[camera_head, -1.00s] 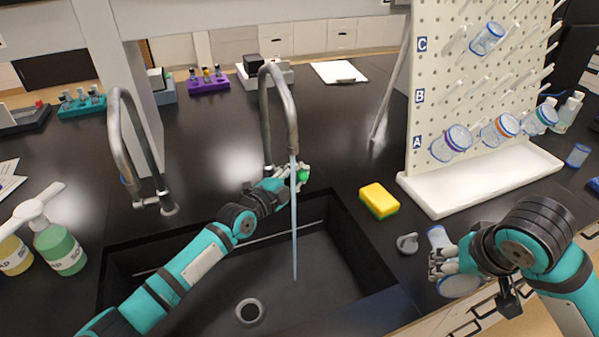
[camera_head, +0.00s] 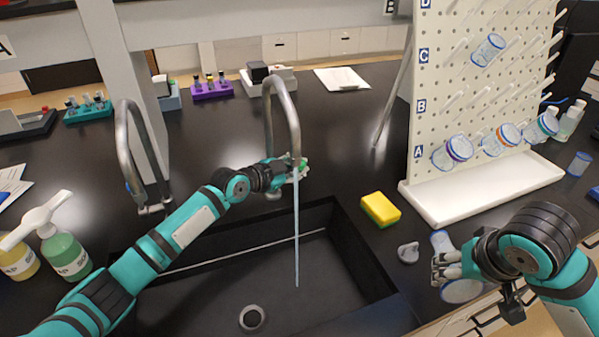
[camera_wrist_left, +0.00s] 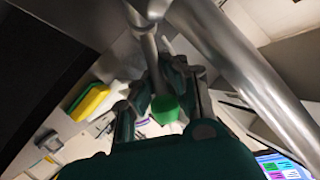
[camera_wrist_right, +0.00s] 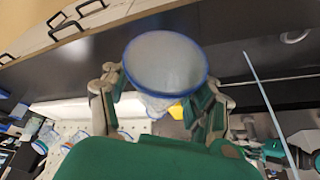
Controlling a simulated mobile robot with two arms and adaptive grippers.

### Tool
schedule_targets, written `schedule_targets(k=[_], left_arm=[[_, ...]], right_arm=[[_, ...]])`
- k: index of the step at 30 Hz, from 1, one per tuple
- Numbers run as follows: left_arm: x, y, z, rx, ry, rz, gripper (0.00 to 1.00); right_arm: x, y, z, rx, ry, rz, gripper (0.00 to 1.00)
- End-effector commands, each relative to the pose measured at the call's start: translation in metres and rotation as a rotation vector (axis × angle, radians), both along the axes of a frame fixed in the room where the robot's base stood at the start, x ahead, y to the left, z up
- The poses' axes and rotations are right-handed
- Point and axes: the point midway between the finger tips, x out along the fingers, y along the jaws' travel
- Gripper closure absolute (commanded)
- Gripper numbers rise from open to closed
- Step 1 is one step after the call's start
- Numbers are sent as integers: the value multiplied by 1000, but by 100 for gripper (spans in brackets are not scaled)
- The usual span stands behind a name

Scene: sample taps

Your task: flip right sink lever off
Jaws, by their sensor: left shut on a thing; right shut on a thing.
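The right sink tap (camera_head: 282,110) is a tall grey gooseneck, and a thin stream of water (camera_head: 296,230) runs from it into the black sink. Its green-tipped lever (camera_head: 303,165) is at the tap's base, largely hidden by my left gripper (camera_head: 288,173). In the left wrist view, the green tip (camera_wrist_left: 165,108) sits between the fingers of my left gripper, which are closed on it. My right gripper (camera_head: 446,264) is shut on a clear, blue-rimmed container (camera_head: 462,290) over the counter's front edge; its round end (camera_wrist_right: 165,60) fills the right wrist view's middle.
A second tap (camera_head: 128,150) stands at the left, with soap bottles (camera_head: 66,254) near it. A yellow sponge (camera_head: 380,208) and a grey stopper (camera_head: 408,253) lie right of the sink. A pegboard rack (camera_head: 470,100) with a white tray (camera_head: 490,192) stands at the right.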

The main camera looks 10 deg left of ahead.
Motion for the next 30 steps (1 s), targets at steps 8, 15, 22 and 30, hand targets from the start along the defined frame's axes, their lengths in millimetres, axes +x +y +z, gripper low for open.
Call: schedule_targets(k=[8,15,22,30], left_arm=[[-1,-1,-5,-13,34,-3,100],[-1,-1,-5,-13,33,-4,100],[0,0,-3,-13,28,-2,67],[0,0,-1,-14,23,-1,50]], right_arm=[[0,0,-2,0,0,0,73],[0,0,-2,0,0,0,73],[0,0,-1,0,0,0,73],[0,0,-1,0,0,0,73]])
